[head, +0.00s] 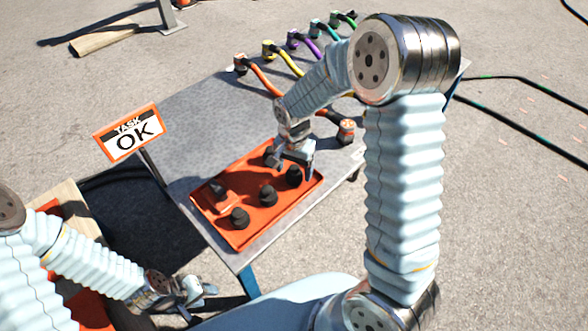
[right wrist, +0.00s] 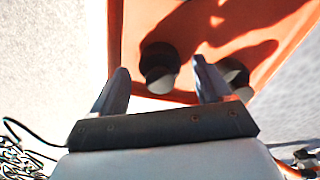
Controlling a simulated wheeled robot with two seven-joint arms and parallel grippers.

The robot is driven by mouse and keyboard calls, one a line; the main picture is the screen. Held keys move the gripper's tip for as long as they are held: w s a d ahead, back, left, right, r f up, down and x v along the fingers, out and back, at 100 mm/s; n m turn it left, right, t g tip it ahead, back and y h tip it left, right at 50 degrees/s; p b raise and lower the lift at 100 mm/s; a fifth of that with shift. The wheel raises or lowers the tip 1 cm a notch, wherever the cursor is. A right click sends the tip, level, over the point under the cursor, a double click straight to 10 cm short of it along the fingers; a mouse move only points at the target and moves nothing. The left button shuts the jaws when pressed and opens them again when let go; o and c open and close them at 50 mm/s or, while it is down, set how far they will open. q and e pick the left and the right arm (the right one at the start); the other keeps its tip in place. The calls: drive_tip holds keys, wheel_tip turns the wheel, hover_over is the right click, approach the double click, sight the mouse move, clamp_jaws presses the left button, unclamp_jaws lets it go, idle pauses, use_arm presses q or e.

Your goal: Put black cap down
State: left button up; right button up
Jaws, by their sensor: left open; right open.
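Several black caps stand on the orange tray (head: 237,234), among them one at the near corner (head: 240,218), one in the middle (head: 268,196) and one toward the right (head: 294,177). My right gripper (head: 293,166) is open, pointing down over the far right part of the tray. In the right wrist view a black cap (right wrist: 160,62) shows between the spread fingers, and I cannot tell whether they touch it. Another cap (right wrist: 234,74) is partly hidden behind the right finger. My left gripper (head: 200,290) is open and empty, low beside the table's near left side.
The tray lies on a grey table (head: 200,125). Connectors with orange, yellow (head: 284,58), purple and green cables line the far edge. Another connector (head: 345,130) lies right of the tray. Black cables cross the ground at right.

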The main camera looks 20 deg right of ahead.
sight(294, 168)
wheel_tip(294, 168, up, 11)
drive_tip(key=shift+p, duration=0.3)
